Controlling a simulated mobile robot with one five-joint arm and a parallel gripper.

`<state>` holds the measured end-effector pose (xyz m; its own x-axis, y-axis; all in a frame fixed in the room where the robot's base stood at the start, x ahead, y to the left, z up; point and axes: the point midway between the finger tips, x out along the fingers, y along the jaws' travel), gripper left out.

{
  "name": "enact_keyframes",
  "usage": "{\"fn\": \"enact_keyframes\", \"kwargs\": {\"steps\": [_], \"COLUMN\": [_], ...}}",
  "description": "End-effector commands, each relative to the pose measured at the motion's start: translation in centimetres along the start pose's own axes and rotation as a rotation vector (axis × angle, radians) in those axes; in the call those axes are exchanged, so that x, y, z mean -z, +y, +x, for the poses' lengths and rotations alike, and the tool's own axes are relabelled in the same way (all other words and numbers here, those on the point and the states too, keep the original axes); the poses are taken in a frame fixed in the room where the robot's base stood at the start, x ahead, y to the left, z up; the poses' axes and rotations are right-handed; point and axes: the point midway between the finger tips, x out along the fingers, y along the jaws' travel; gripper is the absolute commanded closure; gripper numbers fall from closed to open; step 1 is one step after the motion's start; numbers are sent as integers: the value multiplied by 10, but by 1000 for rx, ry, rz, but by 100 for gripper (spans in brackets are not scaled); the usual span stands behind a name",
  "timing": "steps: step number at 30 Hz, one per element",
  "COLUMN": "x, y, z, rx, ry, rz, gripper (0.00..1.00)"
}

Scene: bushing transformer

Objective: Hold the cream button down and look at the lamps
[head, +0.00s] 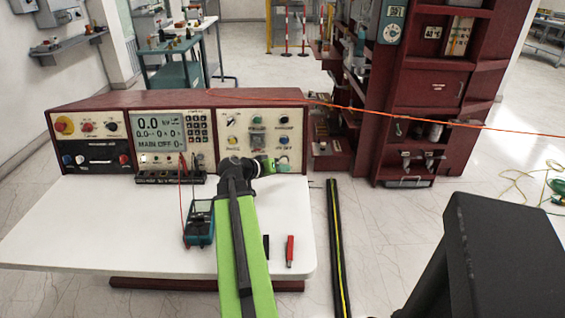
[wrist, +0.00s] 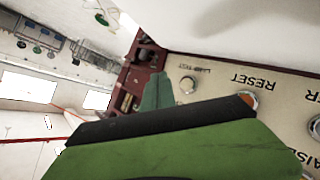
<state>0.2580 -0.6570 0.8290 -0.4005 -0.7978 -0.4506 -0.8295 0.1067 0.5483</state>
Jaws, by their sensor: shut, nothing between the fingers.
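The control panel (head: 262,128) on the desk console has several buttons and knobs. In the wrist view a small pale button (wrist: 187,85) sits beside printing that seems to read LAMP TEST. My gripper (head: 281,162) is at the lower right of this panel, with its fingers shut and empty. In the wrist view its grey-green fingertips (wrist: 156,91) are close beside the pale button; I cannot tell whether they touch anything. In the head view the gripper covers that part of the panel. An orange-topped round part (wrist: 249,98) shows near the word RESET, partly behind the gripper.
The display (head: 158,131) reads 0.0 kV and MAIN OFF. A teal meter (head: 200,224) with red leads and a red marker-like object (head: 290,251) lie on the white desktop (head: 110,228). A dark red cabinet (head: 430,85) stands behind at the right.

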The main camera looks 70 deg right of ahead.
Motion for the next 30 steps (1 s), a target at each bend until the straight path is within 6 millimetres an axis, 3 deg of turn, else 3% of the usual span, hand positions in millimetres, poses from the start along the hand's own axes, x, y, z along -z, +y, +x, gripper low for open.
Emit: {"fn": "enact_keyframes", "kwargs": {"steps": [10, 30], "x": [18, 19], "y": [-20, -24], "z": [26, 21], "rx": [7, 14], "ry": [6, 11], "rz": [-3, -8], "gripper": [100, 100]}}
